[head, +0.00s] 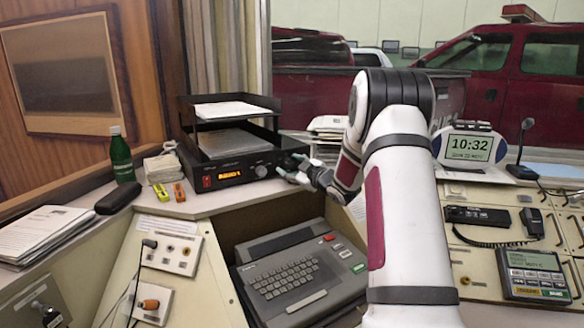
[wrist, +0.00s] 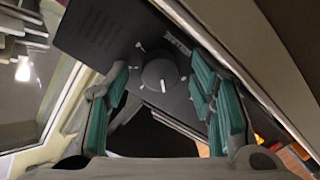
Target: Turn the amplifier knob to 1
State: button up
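The amplifier (head: 222,184) is a black box with a lit amber display, on the counter left of centre in the head view. In the wrist view its dark panel (wrist: 95,35) carries a round dark knob (wrist: 160,72). The knob has a white pointer line towards the bottom of the picture and small white marks around it. My gripper (head: 290,170) is at the right part of the amplifier's front. In the wrist view its two green-padded fingers (wrist: 160,66) are open, one on each side of the knob. I see gaps between knob and fingers; contact is not visible.
A paper tray (head: 235,106) stands on the amplifier. A keyboard terminal (head: 295,275) sits below. A clock (head: 468,148) stands right of my arm.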

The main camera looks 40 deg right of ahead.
jog(key=s+a, duration=0.1)
jog(key=s, duration=1.1)
jog(key=shift+r, duration=0.3)
